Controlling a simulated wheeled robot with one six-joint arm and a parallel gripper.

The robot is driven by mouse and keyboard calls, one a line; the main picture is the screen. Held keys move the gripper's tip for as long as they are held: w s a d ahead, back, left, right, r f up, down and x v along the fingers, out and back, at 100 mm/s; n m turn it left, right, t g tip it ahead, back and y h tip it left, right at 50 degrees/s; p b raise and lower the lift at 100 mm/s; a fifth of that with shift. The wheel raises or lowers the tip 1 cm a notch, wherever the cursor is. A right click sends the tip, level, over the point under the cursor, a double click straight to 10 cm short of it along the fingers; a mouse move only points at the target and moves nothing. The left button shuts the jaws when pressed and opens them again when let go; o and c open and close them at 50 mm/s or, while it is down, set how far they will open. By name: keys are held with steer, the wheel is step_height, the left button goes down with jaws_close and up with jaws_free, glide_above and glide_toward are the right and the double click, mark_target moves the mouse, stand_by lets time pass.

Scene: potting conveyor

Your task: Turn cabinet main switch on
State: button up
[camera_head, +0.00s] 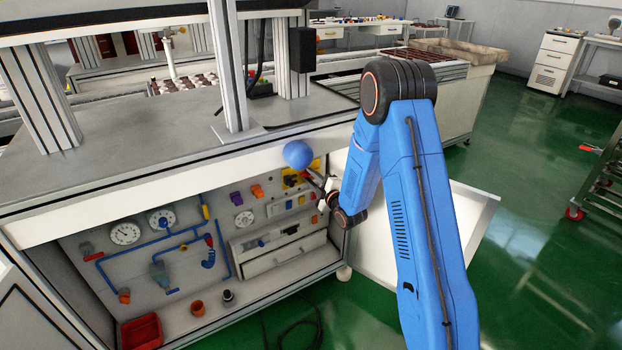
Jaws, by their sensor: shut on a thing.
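The cabinet main switch (291,180) is a dark rotary handle on a yellow plate, at the upper right of the panel inside the open cabinet (113,279) under the bench. My gripper (317,185) is at the right side of the yellow plate, reaching in from the right. It is shut on the switch handle, though the fingertips are small and partly hidden here. A blue rounded shape just above hides part of the plate. The handle's exact angle is too small to read.
The panel also bears gauges (125,233), blue pipes (150,245) and small coloured knobs (258,191). A red bin (142,332) stands at the lower left. The open white cabinet door (470,215) is behind my arm at right. The bench edge overhangs the panel.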

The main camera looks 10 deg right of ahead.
steer(key=m, duration=1.4)
steer(key=shift+f, duration=0.1)
stand_by(0.6)
steer(key=o, duration=0.8)
